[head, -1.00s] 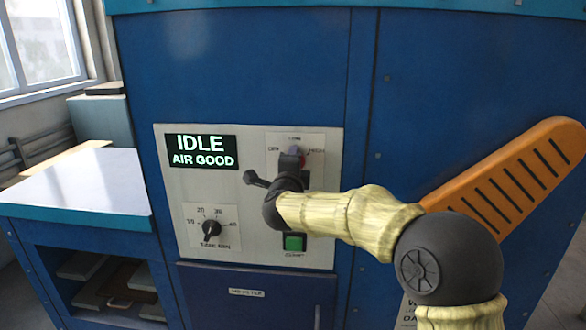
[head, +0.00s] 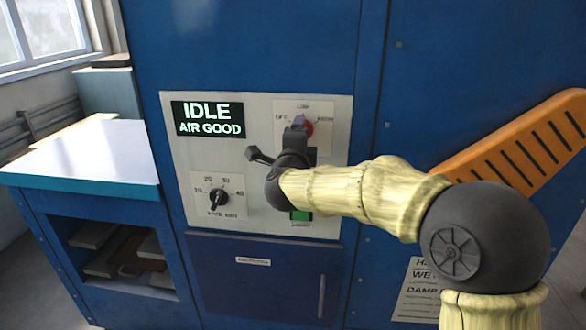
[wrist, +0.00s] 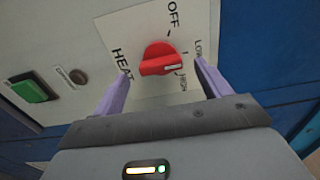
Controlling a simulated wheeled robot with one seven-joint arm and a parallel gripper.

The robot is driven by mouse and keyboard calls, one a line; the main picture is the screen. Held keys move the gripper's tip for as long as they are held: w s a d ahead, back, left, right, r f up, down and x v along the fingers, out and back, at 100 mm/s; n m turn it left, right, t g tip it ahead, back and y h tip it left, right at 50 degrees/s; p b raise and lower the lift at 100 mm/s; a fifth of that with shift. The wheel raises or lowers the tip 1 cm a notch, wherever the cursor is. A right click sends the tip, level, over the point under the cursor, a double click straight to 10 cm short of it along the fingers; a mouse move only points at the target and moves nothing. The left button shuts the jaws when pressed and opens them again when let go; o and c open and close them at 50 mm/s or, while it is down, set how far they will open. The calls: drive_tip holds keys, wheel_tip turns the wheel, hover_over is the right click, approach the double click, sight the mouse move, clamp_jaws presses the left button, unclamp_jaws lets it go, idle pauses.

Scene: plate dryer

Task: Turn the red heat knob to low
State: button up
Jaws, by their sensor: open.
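The red heat knob (wrist: 153,60) sits on a white plate marked OFF, LOW, HIGH and HEAT. Its white pointer line points toward the HIGH mark, past LOW. In the head view the knob (head: 309,128) is partly hidden behind my gripper (head: 300,121). In the wrist view my gripper (wrist: 163,69) is open. Its two purple fingers stand on either side of the knob, with gaps between them and it. I cannot tell how far the fingertips are from the plate.
A display (head: 209,119) reads IDLE and AIR GOOD. Below it is a black timer knob (head: 219,197). A green button (wrist: 34,87) is beneath the heat plate, partly behind my arm in the head view. A worktop (head: 85,152) stands at left.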

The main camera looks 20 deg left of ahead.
drive_tip(key=b+v, duration=0.2)
drive_tip(key=v, duration=1.1)
drive_tip(key=shift+f, duration=0.1)
drive_tip(key=w+d+f+n+g+p, duration=0.1)
drive_tip(key=d+f+n+g+p, duration=0.2)
drive_tip(key=d+f+n, duration=0.35)
drive_tip(key=w+d+f+n+g+p, duration=0.2)
drive_tip(key=d+f+n+g+p, duration=0.15)
drive_tip(key=d, duration=0.55)
drive_tip(key=s+d+f+n+g+h+p, duration=0.1)
drive_tip(key=s+d+f+g, duration=0.3)
drive_tip(key=s+d, duration=0.4)
drive_tip(key=s+d+f+n+g+h+p, duration=0.2)
drive_tip(key=s+d+f, duration=0.4)
drive_tip(key=d, duration=0.6)
drive_tip(key=shift+s+n+g+h, duration=0.7)
drive_tip(key=shift+s+n+g, duration=0.4)
drive_tip(key=shift+s+g, duration=0.05)
drive_tip(key=shift+d, duration=0.1)
